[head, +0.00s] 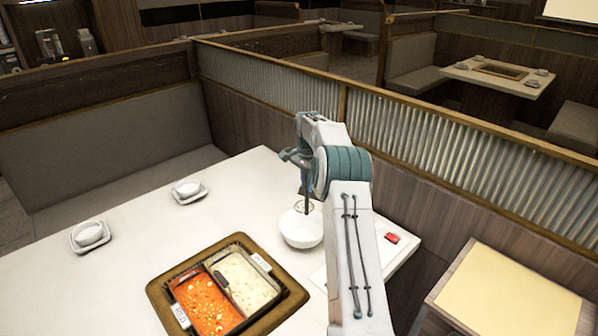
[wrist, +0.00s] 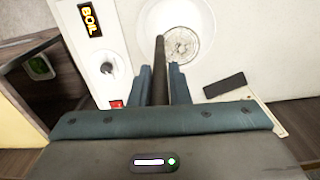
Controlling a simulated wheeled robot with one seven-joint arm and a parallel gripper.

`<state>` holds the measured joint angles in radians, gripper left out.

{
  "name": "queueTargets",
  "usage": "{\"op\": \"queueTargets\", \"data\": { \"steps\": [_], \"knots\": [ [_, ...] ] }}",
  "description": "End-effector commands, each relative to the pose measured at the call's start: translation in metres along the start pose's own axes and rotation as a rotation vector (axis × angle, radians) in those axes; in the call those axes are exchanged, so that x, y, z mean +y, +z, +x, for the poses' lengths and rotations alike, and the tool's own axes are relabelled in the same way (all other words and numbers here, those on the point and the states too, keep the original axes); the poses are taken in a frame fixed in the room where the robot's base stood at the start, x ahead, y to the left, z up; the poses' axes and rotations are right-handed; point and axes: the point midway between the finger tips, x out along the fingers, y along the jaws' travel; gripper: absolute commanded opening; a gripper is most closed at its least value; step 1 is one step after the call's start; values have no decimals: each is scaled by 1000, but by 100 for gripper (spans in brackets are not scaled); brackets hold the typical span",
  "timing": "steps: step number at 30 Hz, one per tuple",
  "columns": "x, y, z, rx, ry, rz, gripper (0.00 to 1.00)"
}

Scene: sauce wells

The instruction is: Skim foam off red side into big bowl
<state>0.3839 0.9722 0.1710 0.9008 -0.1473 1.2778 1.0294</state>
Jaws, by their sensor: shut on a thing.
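My gripper (head: 306,180) is shut on the dark handle of a skimmer (wrist: 160,55). The handle runs upright between the fingers, which also show in the wrist view (wrist: 160,72). The skimmer's round mesh head (wrist: 183,45) is over the white big bowl (head: 301,232), at about its opening; I cannot tell whether they touch. The bowl's rim also shows in the wrist view (wrist: 212,18). The red side (head: 207,303) of the split pot holds orange-red broth with pale foam patches. The pale side (head: 243,280) is to its right.
A brown frame (head: 160,293) surrounds the pot. Small white bowls on saucers (head: 90,235) (head: 188,190) stand at the table's left and back. A panel in the wrist view has a BOIL sign (wrist: 90,20), a knob (wrist: 107,68) and a red switch (wrist: 117,104). The table's left is largely clear.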

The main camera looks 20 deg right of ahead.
Motion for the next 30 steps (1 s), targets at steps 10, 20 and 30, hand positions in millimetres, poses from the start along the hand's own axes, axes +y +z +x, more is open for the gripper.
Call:
{"op": "queueTargets", "data": {
  "steps": [10,20,30],
  "knots": [
    [-1,1,12,0,0,-2,0],
    [0,0,31,1,-1,0,0],
    [0,0,30,0,-1,0,0]
  ]
}}
